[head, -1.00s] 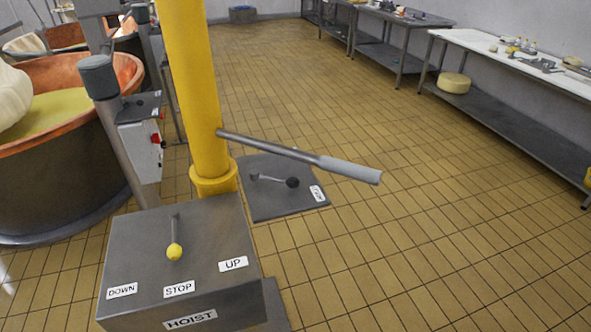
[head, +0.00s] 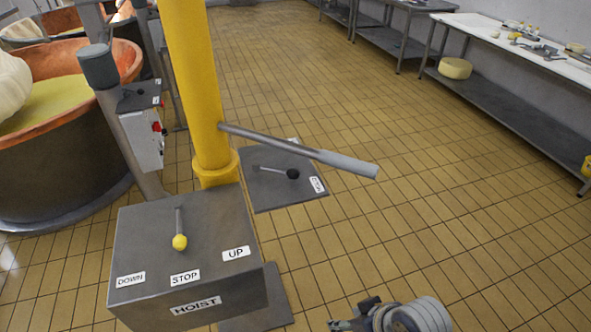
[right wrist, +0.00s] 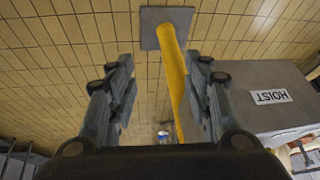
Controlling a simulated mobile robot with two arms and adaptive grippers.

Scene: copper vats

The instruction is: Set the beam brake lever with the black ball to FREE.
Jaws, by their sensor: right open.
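The beam brake lever's black ball (head: 292,173) is at the right end of a short grey rod on a dark plate (head: 262,196) beside the yellow post. The ball points toward a white label (head: 317,185) on the plate's right edge, whose text is too small to read surely. Another label at the plate's back edge is mostly hidden by a long grey bar. My right gripper (right wrist: 165,75) is open and empty in the right wrist view. My right arm shows at the bottom of the head view, well short of the lever. My left gripper is not in view.
The long grey bar (head: 300,151) sticks out from the yellow post (head: 200,90) above the brake plate. The hoist box (head: 190,220) with a yellow-ball lever stands in front. Copper vats (head: 65,130) are at left, benches (head: 500,40) at right. Tiled floor between is clear.

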